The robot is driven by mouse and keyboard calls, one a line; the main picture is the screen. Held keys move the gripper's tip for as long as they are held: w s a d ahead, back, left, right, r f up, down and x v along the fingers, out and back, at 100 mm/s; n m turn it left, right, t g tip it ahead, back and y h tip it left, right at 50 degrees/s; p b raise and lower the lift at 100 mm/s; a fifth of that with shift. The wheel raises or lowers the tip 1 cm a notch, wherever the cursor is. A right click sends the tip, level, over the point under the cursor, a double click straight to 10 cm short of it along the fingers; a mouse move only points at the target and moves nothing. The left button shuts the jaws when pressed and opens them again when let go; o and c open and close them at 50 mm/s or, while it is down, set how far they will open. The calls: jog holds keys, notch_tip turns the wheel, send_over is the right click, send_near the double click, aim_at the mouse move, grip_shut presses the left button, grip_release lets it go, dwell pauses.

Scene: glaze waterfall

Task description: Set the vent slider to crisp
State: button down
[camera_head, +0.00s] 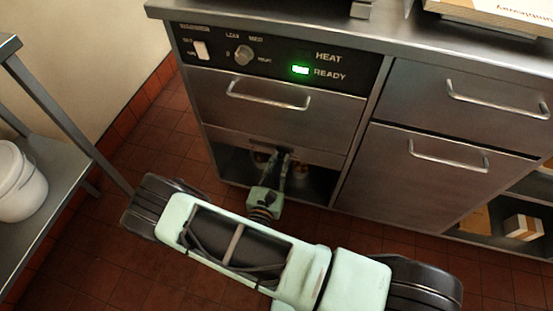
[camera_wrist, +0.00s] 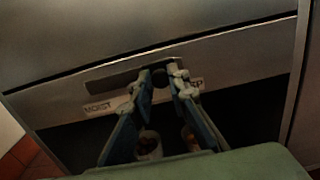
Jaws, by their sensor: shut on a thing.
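The vent slider's dark knob (camera_wrist: 160,79) shows in the wrist view between the two fingertips of my gripper (camera_wrist: 161,74). The gripper is shut on it. The knob sits in a long dark slot (camera_wrist: 110,84) on a steel panel. A MOIST label (camera_wrist: 98,107) is at the slot's left end. A label ending in "SP" (camera_wrist: 197,83) is at the right, partly hidden by the right finger. The knob is clear of the MOIST end; the slot's right end is hidden by my finger. In the head view my gripper (camera_head: 279,157) reaches the panel below the drawer, hiding the knob.
Above are a drawer with a bar handle (camera_head: 268,98) and a control panel with a knob (camera_head: 243,55) and a green READY light (camera_head: 300,70). An open bay (camera_wrist: 250,106) holding small items lies below the slot. A shelf with a white bucket (camera_head: 20,185) stands left.

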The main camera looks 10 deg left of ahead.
jog(key=shift+s+d, duration=0.1)
jog(key=shift+d, duration=0.7)
jog(key=c, duration=1.8)
grip_release()
jog(key=shift+c, duration=0.2)
jog(key=shift+s, duration=0.1)
jog(key=s+a, duration=0.1)
jog(key=s, duration=1)
jog(key=shift+s, duration=0.4)
jog(key=shift+w+r, duration=0.1)
